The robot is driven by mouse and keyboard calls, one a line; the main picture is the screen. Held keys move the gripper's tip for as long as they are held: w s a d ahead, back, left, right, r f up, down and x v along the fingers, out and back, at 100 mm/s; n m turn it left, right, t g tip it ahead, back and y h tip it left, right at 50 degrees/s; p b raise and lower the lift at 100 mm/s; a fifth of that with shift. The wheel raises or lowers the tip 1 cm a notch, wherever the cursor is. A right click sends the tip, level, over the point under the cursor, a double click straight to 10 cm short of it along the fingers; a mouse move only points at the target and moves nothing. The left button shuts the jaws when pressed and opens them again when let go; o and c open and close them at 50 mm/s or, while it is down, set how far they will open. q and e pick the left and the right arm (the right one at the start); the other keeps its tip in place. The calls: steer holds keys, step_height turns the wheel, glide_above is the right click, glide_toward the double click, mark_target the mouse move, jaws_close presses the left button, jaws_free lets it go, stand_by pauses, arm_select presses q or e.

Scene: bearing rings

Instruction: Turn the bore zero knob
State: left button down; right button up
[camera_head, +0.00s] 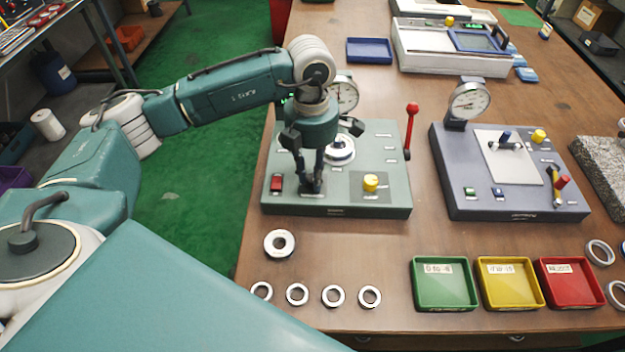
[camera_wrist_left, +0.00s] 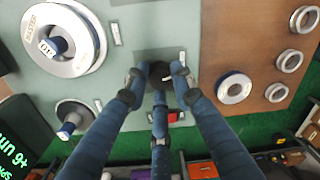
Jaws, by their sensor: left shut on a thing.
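My left gripper (camera_head: 312,186) points down at the front left of the grey-green gauge station (camera_head: 335,211). In the left wrist view its blue fingers (camera_wrist_left: 159,82) are shut around a small dark knob on a dark square plate (camera_wrist_left: 150,56). The fingers hide most of this knob, and its turn angle cannot be read. A red switch (camera_head: 276,183) is just left of the gripper. A yellow knob (camera_head: 370,182) stands to its right. The dial gauge (camera_head: 344,94) behind is partly covered by my wrist. My right gripper is not in view.
A red-tipped lever (camera_head: 411,130) rises at the station's right side. A second gauge station (camera_head: 470,205) stands farther right. Several loose rings (camera_head: 297,294) lie in front, beside green (camera_head: 444,306), yellow (camera_head: 511,304) and red trays (camera_head: 570,304).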

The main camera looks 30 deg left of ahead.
arm_select(q)
steer(key=shift+w+m+b, duration=0.1)
steer(key=shift+m+b, duration=0.65)
steer(key=shift+m, duration=0.35)
steer(key=shift+r, duration=0.1)
steer(key=c, duration=1.5)
jaws_free()
steer(key=shift+d, duration=0.1)
steer(key=shift+o, duration=0.2)
steer(key=shift+r, duration=0.1)
step_height(320, 180, up, 12)
steer(key=shift+w+a, duration=0.15)
steer(key=shift+a, duration=0.05)
